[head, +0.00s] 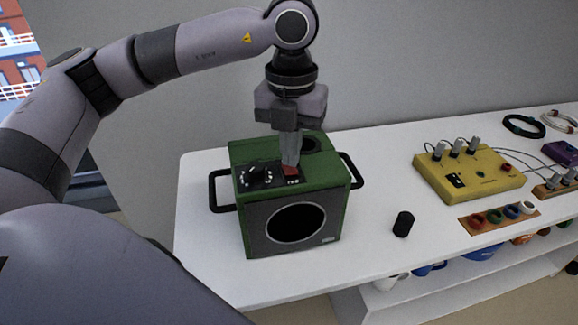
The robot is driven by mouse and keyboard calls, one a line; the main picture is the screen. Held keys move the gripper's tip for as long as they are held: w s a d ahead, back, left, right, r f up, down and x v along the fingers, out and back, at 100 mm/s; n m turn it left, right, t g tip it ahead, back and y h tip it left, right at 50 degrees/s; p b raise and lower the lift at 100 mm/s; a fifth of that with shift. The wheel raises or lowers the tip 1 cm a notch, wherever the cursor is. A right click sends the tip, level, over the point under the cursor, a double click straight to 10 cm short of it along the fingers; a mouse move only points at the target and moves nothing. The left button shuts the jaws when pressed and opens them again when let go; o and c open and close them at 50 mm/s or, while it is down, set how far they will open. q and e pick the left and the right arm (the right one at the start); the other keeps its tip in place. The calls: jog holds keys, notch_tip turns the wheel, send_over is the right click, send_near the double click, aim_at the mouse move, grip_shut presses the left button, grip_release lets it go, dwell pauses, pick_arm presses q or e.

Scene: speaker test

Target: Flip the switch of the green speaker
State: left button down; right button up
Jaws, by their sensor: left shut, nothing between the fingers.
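The green speaker (242,222) stands on the white table, a box with black side handles and a dark round cone on its front. Its top carries a black panel with knobs (257,177) and a red switch (291,171). My left gripper (289,164) points straight down over the top, shut and empty, its fingertips at the red switch and partly hiding it. I cannot tell whether the tips touch the switch or which way it is set. My right gripper is not in view.
On the white table (379,258), a small black cylinder (403,224) stands right of the speaker. Farther right are a yellow box (478,185) with plugs, a wooden strip of coloured sockets (499,218) and coiled cables (523,126). A grey wall rises behind.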

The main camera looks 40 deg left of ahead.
aim_at(291, 171)
pick_arm(q)
jog(key=shift+f+b, duration=0.85)
jog(key=shift+f, duration=0.2)
dwell(0.7)
jog(key=shift+r+p, duration=2.5)
jog(key=shift+r, duration=1.1)
jog(key=shift+f, duration=0.1)
